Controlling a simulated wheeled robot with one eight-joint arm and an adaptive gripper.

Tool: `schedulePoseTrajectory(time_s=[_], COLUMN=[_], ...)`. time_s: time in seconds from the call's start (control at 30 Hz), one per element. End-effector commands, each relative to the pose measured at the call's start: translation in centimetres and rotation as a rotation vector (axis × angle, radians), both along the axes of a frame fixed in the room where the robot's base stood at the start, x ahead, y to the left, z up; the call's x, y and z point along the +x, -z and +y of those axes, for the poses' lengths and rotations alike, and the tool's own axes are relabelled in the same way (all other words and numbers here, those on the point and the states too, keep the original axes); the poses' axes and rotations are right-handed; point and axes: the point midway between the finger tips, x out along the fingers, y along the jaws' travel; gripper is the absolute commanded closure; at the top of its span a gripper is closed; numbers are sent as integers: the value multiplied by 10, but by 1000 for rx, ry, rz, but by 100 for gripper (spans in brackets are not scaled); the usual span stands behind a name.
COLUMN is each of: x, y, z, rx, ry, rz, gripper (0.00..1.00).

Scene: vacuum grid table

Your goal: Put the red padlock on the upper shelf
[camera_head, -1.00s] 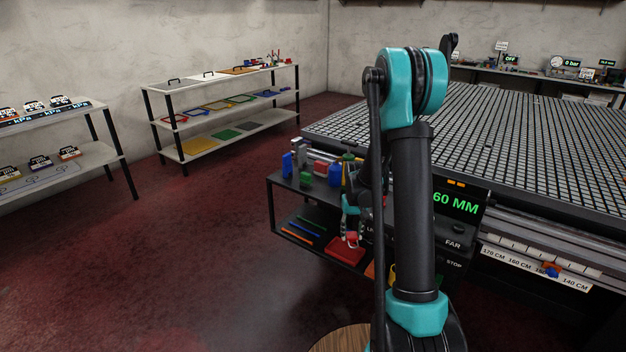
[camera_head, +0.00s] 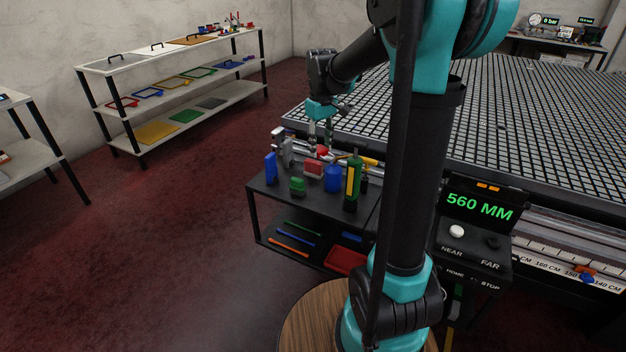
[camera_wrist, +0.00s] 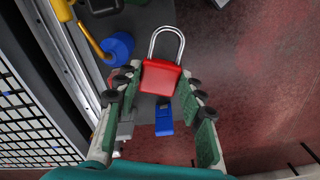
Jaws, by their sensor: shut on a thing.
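The red padlock (camera_wrist: 160,78) is between my gripper's fingers, its metal shackle pointing away in the wrist view. In the head view a small red part of the padlock (camera_head: 323,152) shows at the fingertips, above the back of the upper shelf (camera_head: 322,203). My gripper (camera_head: 320,149) is shut on the padlock; it also shows in the wrist view (camera_wrist: 161,85). The padlock appears raised above the shelf surface, though nearby items make the gap hard to judge.
On the upper shelf stand a red block (camera_head: 313,169), a blue jug-like item (camera_head: 333,180), a green item (camera_head: 297,187), a blue item (camera_head: 270,168) and a tall yellow-green one (camera_head: 352,183). The shelf's front strip is clear. A red tray (camera_head: 346,262) lies below.

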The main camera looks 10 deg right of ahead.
Motion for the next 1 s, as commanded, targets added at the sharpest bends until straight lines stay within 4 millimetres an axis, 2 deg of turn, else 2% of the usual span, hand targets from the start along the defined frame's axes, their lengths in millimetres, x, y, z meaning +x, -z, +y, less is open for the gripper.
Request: schedulePoseTrajectory(time_s=[0.17,0.6,0.7,0.87,1.0], x=[-1,0,0,0,0], y=[29,134,149,160,176], z=[0,0,0,0,0], rx=[0,0,0,0,0], ry=[-4,-3,-3,-3,-3], rz=[0,0,0,0,0], gripper=[95,95,95,95,95])
